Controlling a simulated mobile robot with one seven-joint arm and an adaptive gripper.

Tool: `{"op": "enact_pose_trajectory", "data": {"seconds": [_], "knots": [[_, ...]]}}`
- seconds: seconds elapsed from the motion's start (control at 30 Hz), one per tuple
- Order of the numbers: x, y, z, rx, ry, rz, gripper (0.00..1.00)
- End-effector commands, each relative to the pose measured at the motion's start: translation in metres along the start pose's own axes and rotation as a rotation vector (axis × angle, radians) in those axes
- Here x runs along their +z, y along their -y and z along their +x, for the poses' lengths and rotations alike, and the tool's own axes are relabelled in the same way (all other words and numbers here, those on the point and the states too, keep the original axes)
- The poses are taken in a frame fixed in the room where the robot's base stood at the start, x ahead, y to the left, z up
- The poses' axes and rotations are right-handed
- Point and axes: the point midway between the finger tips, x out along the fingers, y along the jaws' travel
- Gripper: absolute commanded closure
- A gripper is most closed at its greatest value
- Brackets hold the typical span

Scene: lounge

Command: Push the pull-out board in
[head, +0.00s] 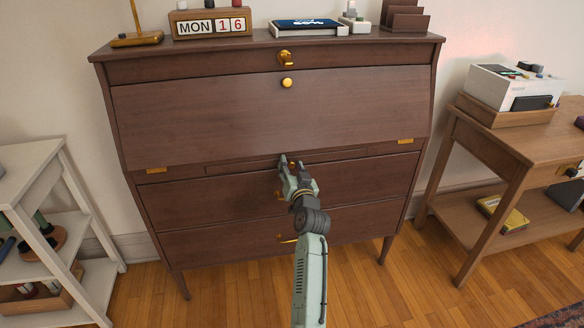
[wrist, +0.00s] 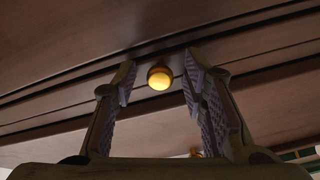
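The pull-out board (head: 235,168) shows as a narrow dark wood strip below the closed slanted front of the writing desk (head: 270,115), above the drawers. How far it stands out is hard to tell. Its small brass knob (wrist: 159,77) shows in the wrist view. My gripper (head: 290,161) is at the middle of the strip and partly hides it. In the wrist view my gripper (wrist: 158,72) is open, with one finger on each side of the knob and a visible gap to both. Nothing is held.
A brass key or latch (head: 286,57) and a round knob (head: 287,83) sit on the desk's upper front. A white shelf (head: 40,165) stands left, a wooden side table (head: 520,140) right. The floor in front is clear.

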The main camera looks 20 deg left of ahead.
Motion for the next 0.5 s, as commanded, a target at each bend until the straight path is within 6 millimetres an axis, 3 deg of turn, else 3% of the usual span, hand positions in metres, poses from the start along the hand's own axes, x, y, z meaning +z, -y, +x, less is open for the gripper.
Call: {"op": "enact_pose_trajectory", "data": {"seconds": [0.23,0.5], "knots": [[0.001,-0.001,-0.018,0.001,0.000,0.000,0.61],[0.001,-0.001,-0.076,0.002,0.001,0.000,0.61]]}}
